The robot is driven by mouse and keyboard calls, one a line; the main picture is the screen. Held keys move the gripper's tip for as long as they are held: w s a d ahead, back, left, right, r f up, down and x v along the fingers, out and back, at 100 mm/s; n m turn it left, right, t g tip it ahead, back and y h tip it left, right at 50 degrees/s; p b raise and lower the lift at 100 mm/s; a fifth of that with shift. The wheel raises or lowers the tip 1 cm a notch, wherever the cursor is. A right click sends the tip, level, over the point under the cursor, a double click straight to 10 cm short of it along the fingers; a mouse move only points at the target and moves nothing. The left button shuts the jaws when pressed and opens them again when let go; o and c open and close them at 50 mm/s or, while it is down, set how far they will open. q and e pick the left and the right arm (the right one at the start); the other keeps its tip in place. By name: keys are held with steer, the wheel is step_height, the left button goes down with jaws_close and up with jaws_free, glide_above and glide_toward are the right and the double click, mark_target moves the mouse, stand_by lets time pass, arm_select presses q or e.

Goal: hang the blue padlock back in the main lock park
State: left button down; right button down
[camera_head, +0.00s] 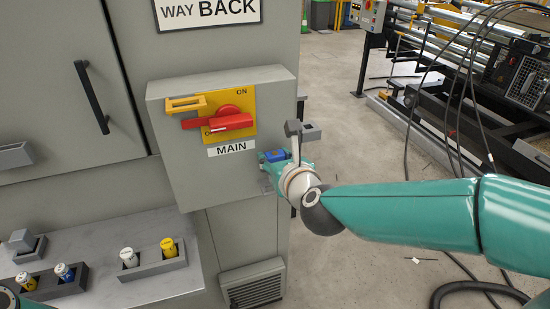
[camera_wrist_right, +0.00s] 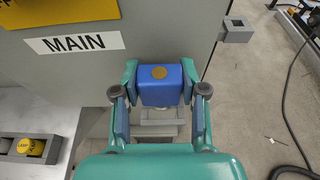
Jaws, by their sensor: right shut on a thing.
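The blue padlock (camera_wrist_right: 160,92) is held between the two fingers of my right gripper (camera_head: 273,163). In the right wrist view its blue body, with a round brass-coloured disc on top, sits between the pads. It shows in the head view as a small blue block (camera_head: 277,155), partly hidden by the gripper. It is at the lower right of the MAIN switch box (camera_head: 175,140), right of the MAIN label. A grey stepped bracket (camera_wrist_right: 158,126) shows just below the padlock; I cannot tell whether they touch. The shackle is not clearly visible.
A red handle (camera_head: 228,120) on a yellow plate and a yellow hasp (camera_head: 186,104) stick out from the box. A grey block (camera_wrist_right: 238,32) projects from its right side. Grey trays (camera_head: 155,268) with coloured cylinders stand lower left. Open floor lies right.

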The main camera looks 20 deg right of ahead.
steer(key=shift+d+b, duration=0.1)
steer(key=shift+b, duration=0.75)
stand_by(1.3)
steer(key=shift+f+b, duration=2.45)
steer(key=shift+b, duration=0.4)
steer(key=c, duration=0.5)
jaws_free()
steer(key=shift+c, duration=0.2)
steer(key=shift+s, duration=0.15)
steer(key=v, duration=1.1)
steer(key=shift+s, duration=0.35)
steer(key=shift+r, duration=0.15)
